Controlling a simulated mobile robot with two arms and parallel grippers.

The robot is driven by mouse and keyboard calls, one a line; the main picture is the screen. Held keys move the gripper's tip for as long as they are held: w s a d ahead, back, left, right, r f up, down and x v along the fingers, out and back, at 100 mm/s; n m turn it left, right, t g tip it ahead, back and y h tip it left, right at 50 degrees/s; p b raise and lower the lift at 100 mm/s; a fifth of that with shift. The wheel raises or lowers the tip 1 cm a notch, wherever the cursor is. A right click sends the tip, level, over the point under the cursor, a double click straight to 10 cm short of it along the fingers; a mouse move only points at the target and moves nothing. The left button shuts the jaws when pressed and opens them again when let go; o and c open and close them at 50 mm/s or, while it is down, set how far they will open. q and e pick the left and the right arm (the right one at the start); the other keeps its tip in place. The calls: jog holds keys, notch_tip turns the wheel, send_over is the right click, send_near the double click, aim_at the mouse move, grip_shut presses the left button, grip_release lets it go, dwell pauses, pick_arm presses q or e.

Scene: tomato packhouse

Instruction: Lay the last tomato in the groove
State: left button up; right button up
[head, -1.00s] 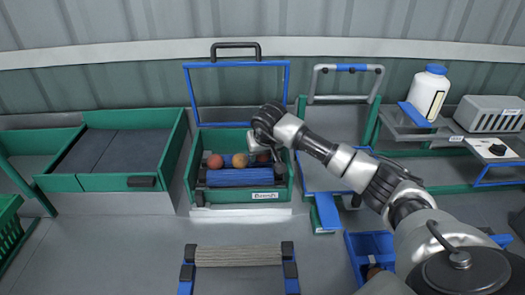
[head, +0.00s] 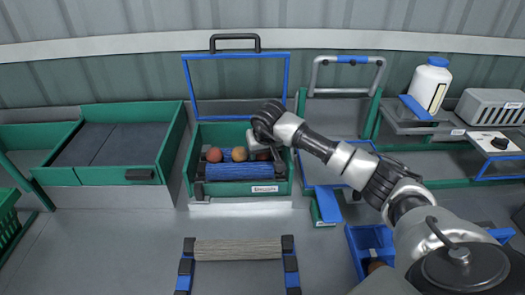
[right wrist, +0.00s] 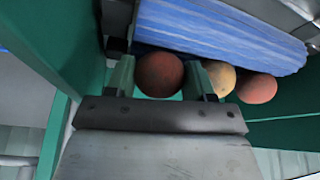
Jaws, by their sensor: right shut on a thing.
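My right gripper (head: 263,153) reaches into the green box (head: 194,170) at its right end and partly hides what it holds. In the right wrist view its fingers sit on either side of a dark red tomato (right wrist: 158,75), shut on it. That tomato is beside the blue ribbed roll (right wrist: 225,32), in line with a paler orange tomato (right wrist: 220,77) and a red one (right wrist: 257,88). In the head view these two, a red tomato (head: 214,154) and an orange one (head: 239,154), lie behind the roll. Whether the held tomato touches the groove is unclear. My left gripper is out of view.
A blue frame (head: 236,55) stands open behind the box. A wide green tray (head: 162,160) is at left, a grey shelf with a white bottle (head: 430,86) at right. A blue bin (head: 368,238) and a blue-ended roller stand (head: 238,249) are nearer. Floor between is clear.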

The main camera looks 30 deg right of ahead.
jog(key=shift+f, duration=0.1)
jog(key=o, duration=0.8)
jog(key=c, duration=0.3)
jog(key=shift+c, duration=0.2)
jog(key=shift+r+p, duration=2.1)
jog(key=shift+r, duration=1.5)
jog(key=shift+f, duration=0.1)
